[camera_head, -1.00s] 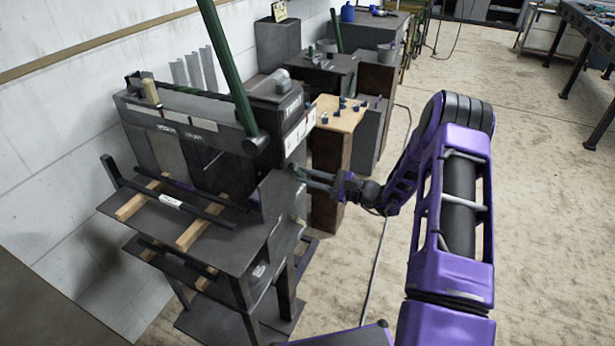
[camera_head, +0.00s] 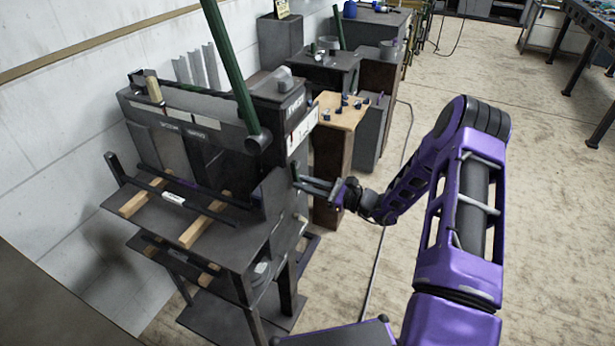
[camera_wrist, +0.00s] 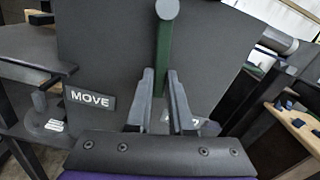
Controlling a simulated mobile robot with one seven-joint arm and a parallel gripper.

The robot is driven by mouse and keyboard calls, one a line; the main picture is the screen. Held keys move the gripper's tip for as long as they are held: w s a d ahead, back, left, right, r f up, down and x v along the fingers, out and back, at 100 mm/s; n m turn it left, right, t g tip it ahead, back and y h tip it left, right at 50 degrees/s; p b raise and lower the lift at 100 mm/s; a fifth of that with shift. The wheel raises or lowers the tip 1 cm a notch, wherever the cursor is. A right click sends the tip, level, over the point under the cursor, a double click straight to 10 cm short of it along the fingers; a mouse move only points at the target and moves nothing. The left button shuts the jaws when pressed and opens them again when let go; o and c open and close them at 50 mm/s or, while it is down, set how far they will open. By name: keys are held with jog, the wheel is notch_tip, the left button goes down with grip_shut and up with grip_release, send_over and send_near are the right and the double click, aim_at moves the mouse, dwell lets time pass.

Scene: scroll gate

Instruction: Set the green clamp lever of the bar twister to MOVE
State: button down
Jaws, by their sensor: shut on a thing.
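The green clamp lever (camera_wrist: 163,58) shows in the wrist view. It hangs from a round grey pivot (camera_wrist: 167,9) on a dark side plate (camera_wrist: 105,40) of the bar twister. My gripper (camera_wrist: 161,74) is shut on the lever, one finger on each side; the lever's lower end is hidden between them. The MOVE label (camera_wrist: 89,98) is left of the lever. A second label (camera_wrist: 203,126) at right is mostly hidden by a finger. The lever points between the two labels. In the head view my gripper (camera_head: 299,182) is at the right side of the bar twister (camera_head: 188,125).
A long green bar (camera_head: 230,72) rises from the bar twister's front. A wooden-topped stand (camera_head: 341,110) with small dark pieces stands close behind my gripper. The floor (camera_head: 545,160) to the right is clear apart from a cable (camera_head: 385,235).

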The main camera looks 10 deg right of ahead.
jog(key=m, duration=0.1)
jog(key=s+a+m+p, duration=0.1)
jog(key=m, duration=0.1)
jog(key=s+m+p, duration=0.1)
jog(key=shift+s+a+r+m, duration=0.1)
jog(key=shift+s+a+m, duration=0.15)
jog(key=shift+a+m, duration=0.15)
jog(key=shift+s+a+r+m+p, duration=0.2)
jog(key=shift+s+m+p, duration=0.25)
jog(key=shift+m, duration=0.3)
jog(key=shift+s+a+r+m+p, duration=0.15)
jog(key=shift+s+a+m+p, duration=0.2)
jog(key=shift+m+p, duration=0.35)
jog(key=shift+s+a+r+m+p, duration=0.15)
jog(key=shift+s+a+m+p, duration=0.15)
jog(key=shift+m, duration=0.55)
jog(key=shift+s, duration=0.1)
jog(key=c, duration=0.8)
grip_release()
jog(key=shift+d, duration=0.1)
jog(key=v, duration=1.7)
jog(key=shift+r, duration=0.1)
